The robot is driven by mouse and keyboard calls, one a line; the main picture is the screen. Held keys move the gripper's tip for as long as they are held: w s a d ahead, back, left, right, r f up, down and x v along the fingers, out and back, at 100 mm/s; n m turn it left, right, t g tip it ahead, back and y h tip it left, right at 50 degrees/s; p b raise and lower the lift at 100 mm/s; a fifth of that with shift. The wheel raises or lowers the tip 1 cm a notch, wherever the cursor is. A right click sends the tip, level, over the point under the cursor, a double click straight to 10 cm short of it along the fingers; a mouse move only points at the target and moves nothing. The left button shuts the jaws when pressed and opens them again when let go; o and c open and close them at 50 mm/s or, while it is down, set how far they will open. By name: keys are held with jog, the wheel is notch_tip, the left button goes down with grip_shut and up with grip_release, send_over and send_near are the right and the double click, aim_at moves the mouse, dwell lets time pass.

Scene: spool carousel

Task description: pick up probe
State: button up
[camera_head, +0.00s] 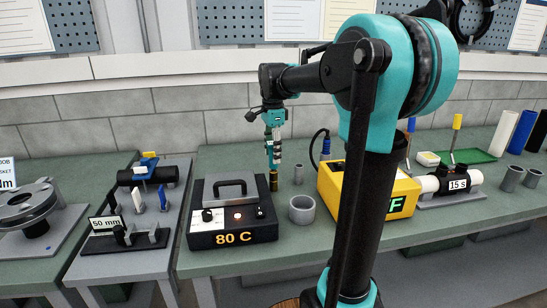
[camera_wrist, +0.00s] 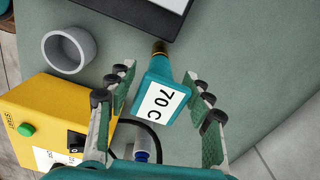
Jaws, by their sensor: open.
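My gripper (camera_wrist: 160,82) is open, with one finger on each side of the teal piece. Gaps show between it and the fingers, and I see no clear grip. In the head view my gripper (camera_head: 273,150) points down beside the black "80 C" box (camera_head: 232,238). The rest of the piece is largely hidden there.
A grey ring-shaped cup (camera_head: 302,209) stands right of the black box. The yellow box (camera_head: 400,195) and a blue-ended cable (camera_head: 325,146) are close on the right. The green bench (camera_wrist: 240,70) is clear beyond the fingers in the wrist view.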

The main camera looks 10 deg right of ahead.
notch_tip(320, 180, down, 4)
jog(key=shift+d+f, duration=0.1)
grip_shut()
dwell(0.5)
